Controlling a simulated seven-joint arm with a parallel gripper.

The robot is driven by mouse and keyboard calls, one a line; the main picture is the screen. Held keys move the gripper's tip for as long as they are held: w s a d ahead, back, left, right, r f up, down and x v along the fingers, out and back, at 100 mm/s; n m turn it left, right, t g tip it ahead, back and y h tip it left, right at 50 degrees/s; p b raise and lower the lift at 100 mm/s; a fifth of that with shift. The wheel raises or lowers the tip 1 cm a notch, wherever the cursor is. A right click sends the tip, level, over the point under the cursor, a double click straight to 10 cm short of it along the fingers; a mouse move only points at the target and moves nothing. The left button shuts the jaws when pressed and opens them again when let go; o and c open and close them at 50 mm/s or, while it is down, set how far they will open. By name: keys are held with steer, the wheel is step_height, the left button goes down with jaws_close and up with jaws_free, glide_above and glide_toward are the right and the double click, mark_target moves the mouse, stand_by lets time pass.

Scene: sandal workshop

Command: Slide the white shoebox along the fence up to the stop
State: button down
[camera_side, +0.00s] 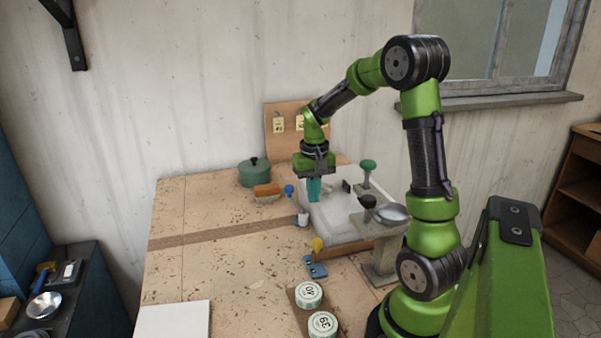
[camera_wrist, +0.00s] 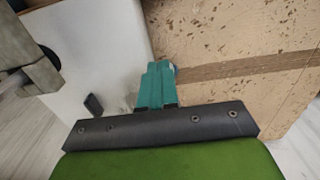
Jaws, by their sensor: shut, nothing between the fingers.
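The white shoebox (camera_side: 340,222) lies on the workbench below and right of my gripper in the side view. In the wrist view, a large white surface (camera_wrist: 100,38), which looks like the box, fills the upper left. My gripper (camera_side: 314,199) points down with its teal fingers shut and empty, by the left edge of the box. The fingers also show in the wrist view (camera_wrist: 157,72), overlapping the box's edge; I cannot tell whether they touch it. A low brown wooden strip (camera_side: 342,247) along the box's near side may be the fence. I cannot clearly pick out the stop.
A green pot (camera_side: 254,172) and an orange-brown block (camera_side: 267,189) stand behind left. Round numbered weights (camera_side: 309,295) sit in front. The left bench is mostly clear.

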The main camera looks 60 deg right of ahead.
steer(key=shift+f, duration=1.7)
steer(key=shift+s+d, duration=0.4)
steer(key=shift+w+a, duration=0.1)
step_height(320, 180, up, 8)
steer(key=shift+w+a, duration=0.3)
steer(key=shift+w, duration=0.05)
stand_by(0.7)
